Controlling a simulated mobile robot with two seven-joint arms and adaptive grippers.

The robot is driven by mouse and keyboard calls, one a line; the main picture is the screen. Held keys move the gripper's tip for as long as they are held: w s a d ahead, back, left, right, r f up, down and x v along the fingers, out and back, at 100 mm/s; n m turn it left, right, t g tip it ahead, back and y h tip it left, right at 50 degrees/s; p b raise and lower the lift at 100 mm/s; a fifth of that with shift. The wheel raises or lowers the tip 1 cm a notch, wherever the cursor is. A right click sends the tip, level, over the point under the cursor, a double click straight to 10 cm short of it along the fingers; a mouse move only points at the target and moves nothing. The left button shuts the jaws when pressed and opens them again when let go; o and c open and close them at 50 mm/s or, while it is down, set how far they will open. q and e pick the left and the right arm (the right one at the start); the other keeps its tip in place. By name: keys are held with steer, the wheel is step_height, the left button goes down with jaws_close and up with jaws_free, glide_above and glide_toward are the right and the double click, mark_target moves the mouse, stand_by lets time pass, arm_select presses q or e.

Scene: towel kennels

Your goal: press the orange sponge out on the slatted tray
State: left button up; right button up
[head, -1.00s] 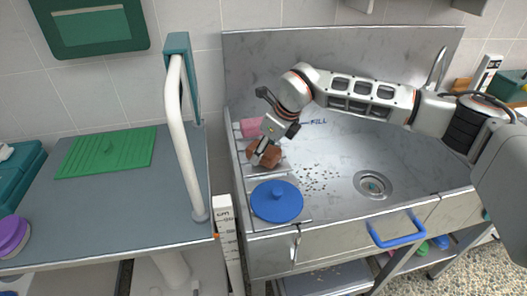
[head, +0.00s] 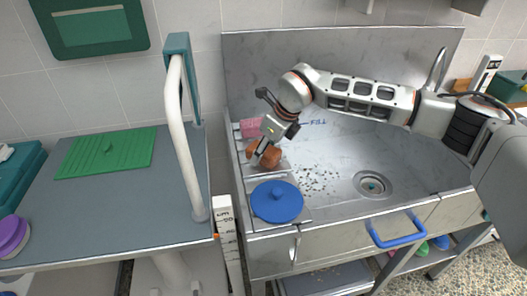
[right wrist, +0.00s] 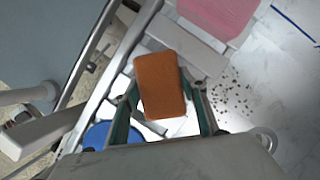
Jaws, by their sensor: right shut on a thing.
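The orange sponge (head: 270,157) is held by my right gripper (head: 268,146) over the slatted tray (head: 258,174) at the left end of the steel sink. In the right wrist view the sponge (right wrist: 160,85) sits between the two fingers, its broad face toward the camera. Pale slats (right wrist: 200,58) show beside it. The sponge is low over the tray; I cannot tell whether it touches the slats. My left gripper is not in view.
A pink block (head: 251,127) lies behind the sponge and a blue round lid (head: 277,202) in front. Dark specks (head: 318,181) dot the sink floor left of the drain (head: 372,185). A white curved post (head: 184,140) rises from the table at left.

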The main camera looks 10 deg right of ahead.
steer(key=shift+s+f, duration=0.1)
steer(key=shift+f, duration=0.15)
steer(key=shift+r+p, duration=2.25)
steer(key=shift+r, duration=1.45)
steer(key=shift+f, duration=0.1)
